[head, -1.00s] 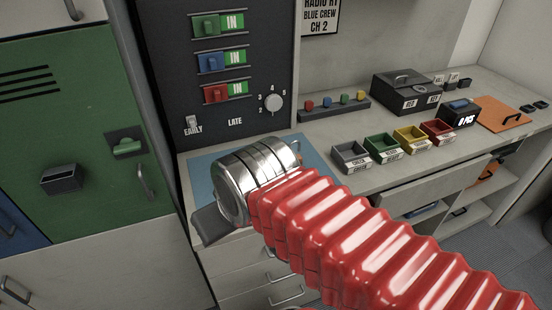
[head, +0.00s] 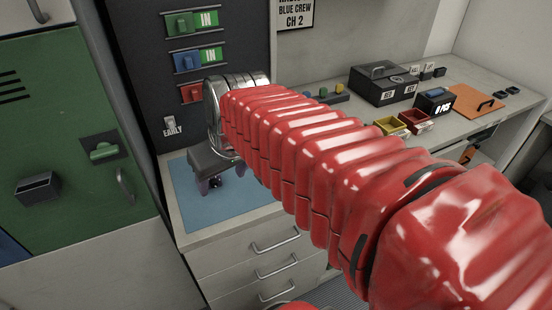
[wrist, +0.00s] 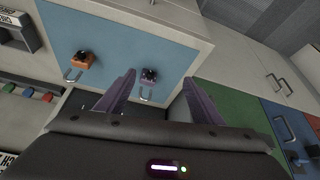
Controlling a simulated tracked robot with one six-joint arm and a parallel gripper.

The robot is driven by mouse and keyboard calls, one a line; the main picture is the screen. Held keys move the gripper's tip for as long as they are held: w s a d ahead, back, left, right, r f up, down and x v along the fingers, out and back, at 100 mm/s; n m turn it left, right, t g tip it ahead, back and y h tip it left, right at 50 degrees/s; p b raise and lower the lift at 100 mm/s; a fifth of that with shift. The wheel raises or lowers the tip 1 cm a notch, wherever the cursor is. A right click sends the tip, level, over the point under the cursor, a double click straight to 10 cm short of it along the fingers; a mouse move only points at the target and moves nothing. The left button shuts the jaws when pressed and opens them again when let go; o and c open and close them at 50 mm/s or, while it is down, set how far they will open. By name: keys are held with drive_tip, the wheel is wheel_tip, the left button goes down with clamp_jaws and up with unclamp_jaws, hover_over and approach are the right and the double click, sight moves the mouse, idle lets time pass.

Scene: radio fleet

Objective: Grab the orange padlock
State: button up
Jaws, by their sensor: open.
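The orange padlock (wrist: 82,61) lies on the blue mat (wrist: 110,25), left of my gripper in the wrist view, with its shackle toward the gripper side. My gripper (wrist: 160,78) is open and empty, pointing at the mat. In the head view my gripper (head: 222,181) hangs over the blue mat (head: 190,205), below my red arm. The orange padlock is not visible in the head view, where my arm covers part of the mat.
A dark panel with sliders and a switch (head: 169,126) stands behind the mat. A green locker (head: 60,180) is at the left.

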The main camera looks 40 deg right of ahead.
drive_tip(key=w+d+m, duration=0.1)
drive_tip(key=w+d, duration=0.1)
drive_tip(key=d, duration=0.9)
drive_tip(key=w+d+f+m, duration=0.1)
drive_tip(key=w+d, duration=0.2)
drive_tip(key=d, duration=0.8)
drive_tip(key=shift+d+f+g+h, duration=0.2)
drive_tip(key=shift+g+h, duration=0.1)
drive_tip(key=shift+g, duration=0.1)
drive_tip(key=shift+a, duration=0.1)
drive_tip(key=x, duration=0.8)
drive_tip(key=shift+w+f, duration=0.15)
drive_tip(key=shift+f, duration=0.15)
drive_tip(key=shift+x, duration=2.65)
